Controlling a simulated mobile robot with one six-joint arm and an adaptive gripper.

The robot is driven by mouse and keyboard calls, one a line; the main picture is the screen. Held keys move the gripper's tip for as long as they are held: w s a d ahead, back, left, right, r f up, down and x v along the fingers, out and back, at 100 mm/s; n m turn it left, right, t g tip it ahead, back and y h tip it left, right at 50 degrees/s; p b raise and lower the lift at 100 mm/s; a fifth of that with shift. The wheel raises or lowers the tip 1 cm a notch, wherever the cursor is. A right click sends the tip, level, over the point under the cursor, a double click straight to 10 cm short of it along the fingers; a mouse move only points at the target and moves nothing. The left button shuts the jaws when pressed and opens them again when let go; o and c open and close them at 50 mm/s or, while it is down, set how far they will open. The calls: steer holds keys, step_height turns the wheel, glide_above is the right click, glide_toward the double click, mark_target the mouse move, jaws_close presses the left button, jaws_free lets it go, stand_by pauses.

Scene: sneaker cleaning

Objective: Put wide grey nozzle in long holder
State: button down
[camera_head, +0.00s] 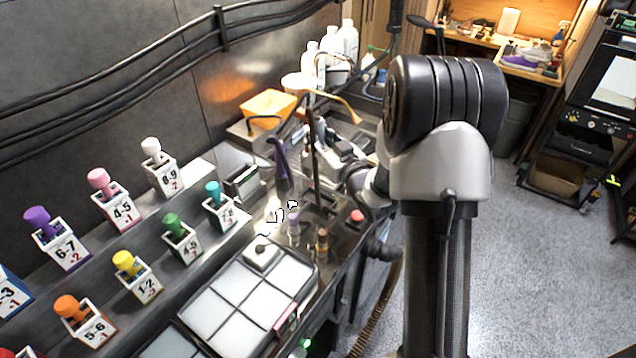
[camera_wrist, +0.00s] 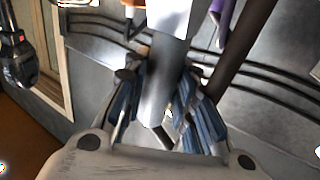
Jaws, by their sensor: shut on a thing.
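My gripper (camera_wrist: 163,78) has its blue-padded fingers shut on a grey piece, which I take as the wide grey nozzle (camera_wrist: 160,88). It has a smooth dull grey body with a paler, broad part (camera_wrist: 168,18) above it in the wrist view. In the head view my arm hides most of the gripper and I cannot make out the held nozzle clearly. A dark slotted holder (camera_head: 322,212) is on the bench, left of my arm; I cannot tell for sure if it is the long holder. A purple nozzle (camera_head: 281,160) and a tall dark rod (camera_head: 316,150) stand beside it.
White numbered holders with coloured knobs stand on steps at left. A tray of white pads (camera_head: 240,302) lies in front. A yellow-orange bin (camera_head: 268,104) and white bottles (camera_head: 348,40) are at the back. The grey floor (camera_head: 545,260) at right is clear.

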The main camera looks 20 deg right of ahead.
step_height(320, 180, down, 13)
steer(key=b, duration=0.2)
steer(key=shift+b, duration=0.35)
steer(key=shift+s+a, duration=0.1)
steer(key=shift+f, duration=0.1)
steer(key=c, duration=1.8)
jaws_free()
steer(key=shift+f, duration=0.1)
steer(key=o, duration=0.5)
